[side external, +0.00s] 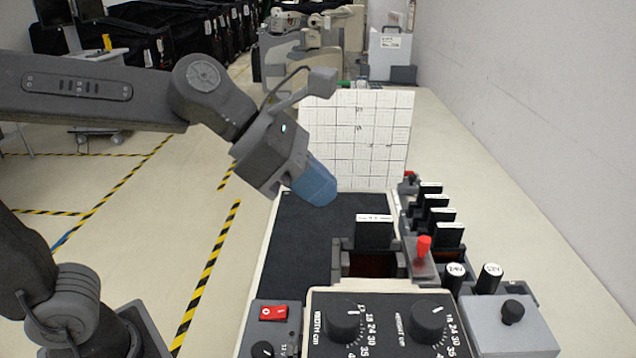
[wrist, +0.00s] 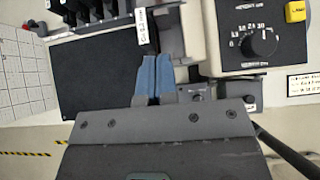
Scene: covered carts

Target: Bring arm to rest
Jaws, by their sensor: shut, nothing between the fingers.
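My gripper (side external: 318,190) has blue fingers that are shut with nothing between them. In the side external view it hangs tilted down to the right, above the black mat (side external: 300,240) and in front of the white grid board (side external: 372,135). In the wrist view the blue fingertips (wrist: 154,60) are side by side, over the edge of the black mat (wrist: 95,78). A black block with a white label (side external: 374,232) stands upright in a dark holder, to the right of and below my gripper. Its label also shows in the wrist view (wrist: 142,25), just beyond the fingertips.
A control box with two black knobs (side external: 343,322) and a smaller box with a red switch (side external: 273,312) stand at the front. Several black labelled blocks (side external: 437,212) stand in a row at the right, near a red-topped lever (side external: 423,246). The left part of the mat is clear.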

